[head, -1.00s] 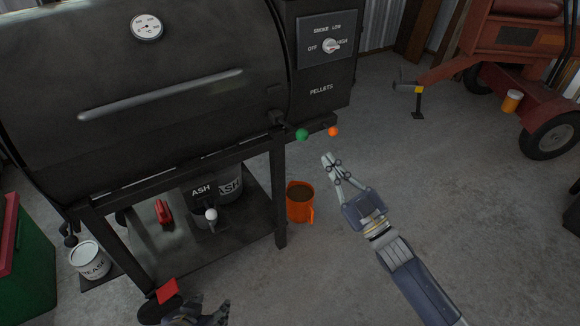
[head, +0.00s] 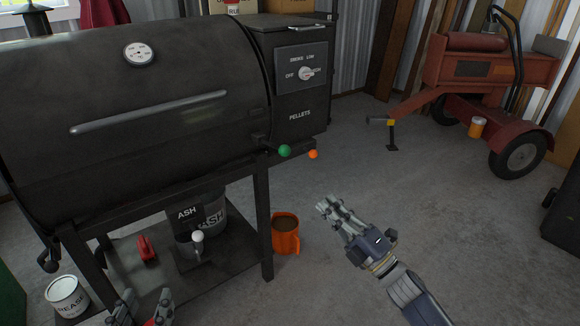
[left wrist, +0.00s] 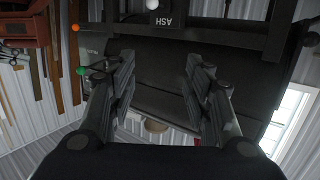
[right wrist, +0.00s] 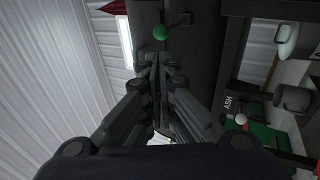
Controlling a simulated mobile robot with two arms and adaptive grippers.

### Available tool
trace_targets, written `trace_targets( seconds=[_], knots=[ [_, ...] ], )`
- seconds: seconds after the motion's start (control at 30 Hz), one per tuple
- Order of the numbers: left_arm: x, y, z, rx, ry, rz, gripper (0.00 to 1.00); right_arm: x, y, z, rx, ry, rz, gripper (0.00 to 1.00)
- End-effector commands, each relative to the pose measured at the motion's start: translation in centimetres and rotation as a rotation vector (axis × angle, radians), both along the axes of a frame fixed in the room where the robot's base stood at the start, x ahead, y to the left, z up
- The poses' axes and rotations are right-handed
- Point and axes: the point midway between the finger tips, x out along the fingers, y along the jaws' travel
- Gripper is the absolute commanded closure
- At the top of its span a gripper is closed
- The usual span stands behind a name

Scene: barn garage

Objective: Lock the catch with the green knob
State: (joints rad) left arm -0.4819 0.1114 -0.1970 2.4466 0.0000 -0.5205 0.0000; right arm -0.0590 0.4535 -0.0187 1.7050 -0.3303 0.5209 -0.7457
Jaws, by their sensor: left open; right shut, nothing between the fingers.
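The green knob (head: 285,151) sticks out on a short dark lever at the lower right of the black smoker barrel (head: 150,120). An orange knob (head: 313,154) sits just right of it. The green knob also shows in the left wrist view (left wrist: 81,71) and in the right wrist view (right wrist: 160,33). My right gripper (head: 328,205) is shut and empty, below and right of the green knob and apart from it. My left gripper (head: 142,308) is open at the bottom edge of the head view, low before the smoker and far from the knob. The catch mechanism behind the knob is too small to read.
An ash bucket (head: 212,215), a red object (head: 147,248) and a grease bucket (head: 66,296) are below the barrel. The floor between is clear.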

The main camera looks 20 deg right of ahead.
Motion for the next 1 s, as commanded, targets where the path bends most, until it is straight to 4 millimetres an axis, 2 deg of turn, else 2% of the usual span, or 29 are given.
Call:
trace_targets(
  seconds=[0.13, 0.27, 0.7, 1.0],
  knots=[
    [0.1, -0.1, 0.4, -0.006, -0.023, -0.001, 0.54, 1.0, 0.5, 0.5, 0.001, -0.003, 0.001, 1.0],
    [0.3, -0.3, 1.5, -0.02, -0.08, -0.005, 0.54, 2.9, 1.4, 1.4, 0.001, -0.004, 0.001, 1.0],
    [0.3, -1.0, 6.5, -0.086, -0.331, -0.02, 0.54, 9.6, 4.9, 4.7, 0.001, -0.003, 0.001, 1.0],
    [-0.2, -1.1, 8.5, -0.112, -0.428, -0.026, 0.54, 11.4, 5.8, 5.5, 0.002, 0.001, 0.001, 1.0]
  ],
)
